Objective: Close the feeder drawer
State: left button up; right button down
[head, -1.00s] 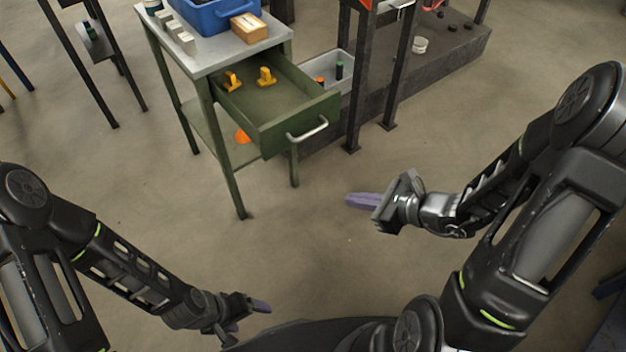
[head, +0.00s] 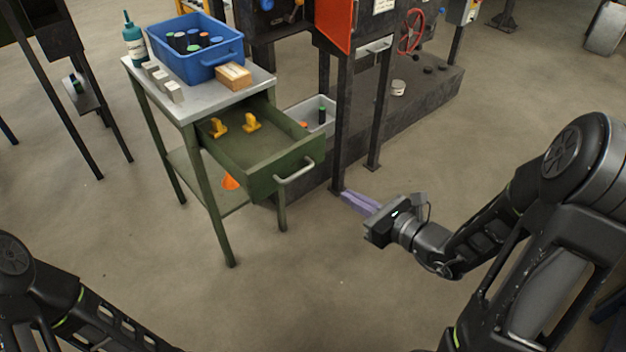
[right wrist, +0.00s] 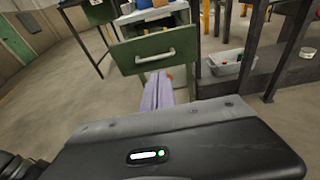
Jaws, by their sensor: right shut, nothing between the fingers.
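The green feeder drawer (head: 262,152) is pulled out from under the grey top of the green side table. Its silver bar handle (head: 295,172) is on the front panel, and two yellow pieces lie inside. In the right wrist view the drawer front (right wrist: 152,50) and handle (right wrist: 155,56) face me beyond the fingers. My right gripper (head: 346,197) is shut and empty, its purple fingers to the right of the handle and apart from it. In the head view only part of my left arm shows at the lower left; the left gripper is out of the picture.
A grey tray (head: 318,112) and dark frame legs (head: 342,130) stand behind the drawer. The floor in front is clear.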

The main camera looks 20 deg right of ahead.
aim_at(305, 171)
jog(key=b+x, duration=0.7)
jog(key=x, duration=0.6)
jog(key=shift+w, duration=0.15)
jog(key=shift+w+f, duration=0.1)
jog(key=shift+w, duration=0.05)
